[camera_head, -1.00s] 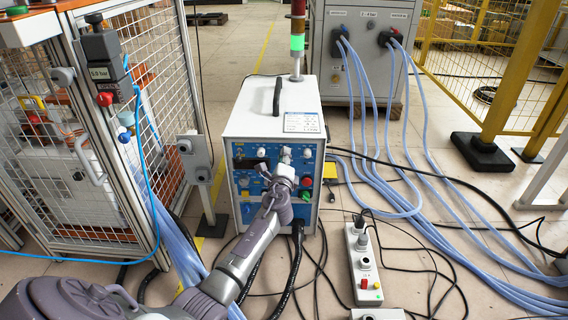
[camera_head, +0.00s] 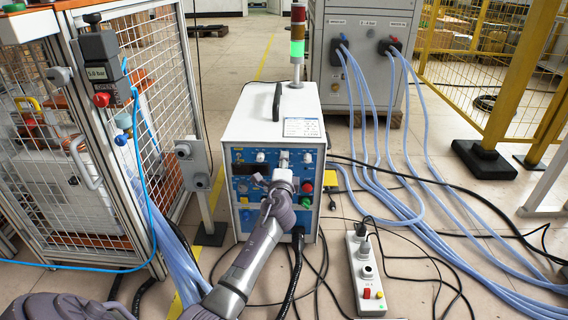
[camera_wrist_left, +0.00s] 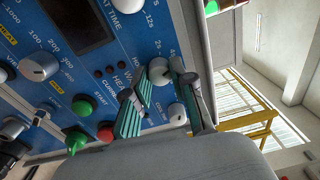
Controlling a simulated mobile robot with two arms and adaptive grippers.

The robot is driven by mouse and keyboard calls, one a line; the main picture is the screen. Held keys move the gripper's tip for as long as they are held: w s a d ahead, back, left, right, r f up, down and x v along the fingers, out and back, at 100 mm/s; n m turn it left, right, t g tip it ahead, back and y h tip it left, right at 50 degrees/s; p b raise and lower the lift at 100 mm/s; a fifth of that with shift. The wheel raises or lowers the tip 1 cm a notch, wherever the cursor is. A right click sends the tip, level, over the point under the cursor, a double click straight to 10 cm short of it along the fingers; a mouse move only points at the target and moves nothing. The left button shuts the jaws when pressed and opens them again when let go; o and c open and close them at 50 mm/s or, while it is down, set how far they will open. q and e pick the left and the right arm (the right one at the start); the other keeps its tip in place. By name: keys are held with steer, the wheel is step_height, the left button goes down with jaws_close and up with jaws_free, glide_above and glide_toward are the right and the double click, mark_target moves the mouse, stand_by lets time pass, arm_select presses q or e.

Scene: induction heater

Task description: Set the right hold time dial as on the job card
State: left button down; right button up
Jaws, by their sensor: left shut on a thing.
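The heater's blue front panel (camera_head: 240,190) carries several dials and buttons. My left gripper (camera_head: 281,168) is at the panel's upper middle, in front of the top row. In the left wrist view the gripper (camera_wrist_left: 158,84) has its teal-padded fingers on either side of a white dial (camera_wrist_left: 159,70), shut on it. That dial's label is partly hidden, so I cannot read its setting. Another white dial (camera_wrist_left: 177,113) lies just beyond, between the fingers in the picture. The white card (camera_head: 304,127) on the heater's top is too small to read. My right gripper is out of view.
A green button (camera_wrist_left: 77,139) and red button (camera_wrist_left: 82,107) sit near the fingers. A switch box on a post (camera_head: 193,160) stands left of the heater. Hoses and cables (camera_head: 400,200) cover the floor to the right, with a power strip (camera_head: 364,265) in front.

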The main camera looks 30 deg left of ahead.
arm_select(q)
steer(key=shift+f, duration=0.1)
steer(key=c, duration=1)
jaws_free()
steer(key=shift+o, duration=0.2)
steer(key=v, duration=1.2)
